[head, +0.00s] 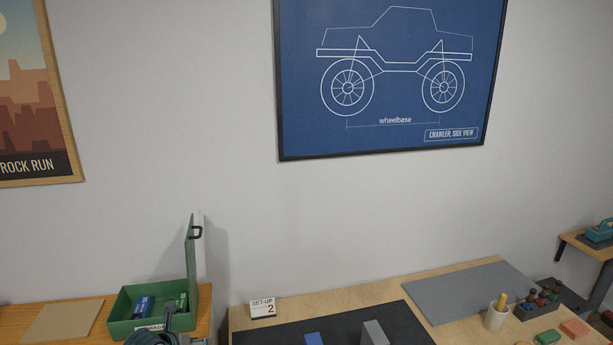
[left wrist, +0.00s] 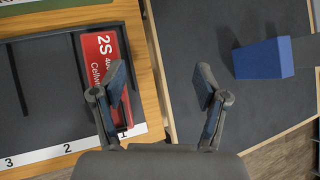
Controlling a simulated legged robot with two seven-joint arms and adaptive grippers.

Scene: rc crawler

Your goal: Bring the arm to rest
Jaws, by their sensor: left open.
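My left gripper (left wrist: 161,80) is open in the left wrist view, with nothing between its two dark fingers. A red pack marked 2S (left wrist: 98,58) lies in the dark slotted tray (left wrist: 45,80), by the number 1. The left finger overlaps the pack in the picture; I cannot tell whether they touch. In the head view, dark parts at the bottom left partly cover the front of the green box; I cannot tell whether they are my left gripper. My right gripper is in neither view.
An open green box (head: 121,327) holds a blue item. A dark mat (head: 270,336) carries a blue block (head: 313,339) and a grey block (head: 374,333). A SET-UP 2 card (head: 262,308) stands behind. The grey mat (head: 470,291) is clear; a cup (head: 496,318) stands at right.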

